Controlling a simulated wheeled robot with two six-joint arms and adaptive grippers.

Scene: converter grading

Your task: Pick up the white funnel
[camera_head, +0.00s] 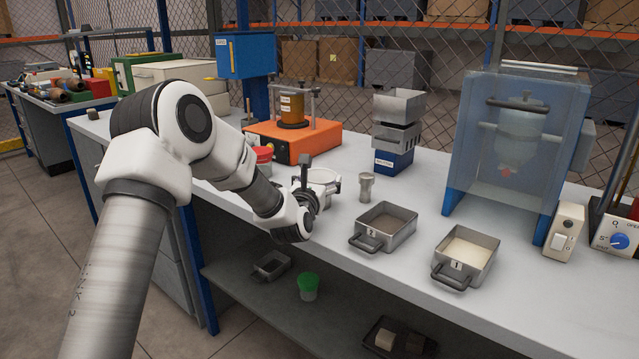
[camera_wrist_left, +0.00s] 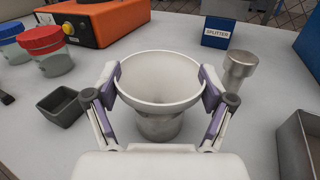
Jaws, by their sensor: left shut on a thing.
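The white funnel (camera_wrist_left: 160,80) is between the two fingers of my left gripper (camera_wrist_left: 160,92) in the left wrist view. The purple-padded fingers press on the outside of its wide rim from both sides. Below the rim a grey cylindrical part (camera_wrist_left: 160,125) shows; I cannot tell whether it is the funnel's lower part or a cup under it. My right gripper is not in view.
Tray 2 (camera_head: 402,236) and tray 1 (camera_head: 484,262) lie further right. An orange machine (camera_head: 325,140), red-lidded jar (camera_head: 262,155) and blue splitter (camera_head: 394,162) stand behind. A small dark tray (camera_wrist_left: 60,107) sits left.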

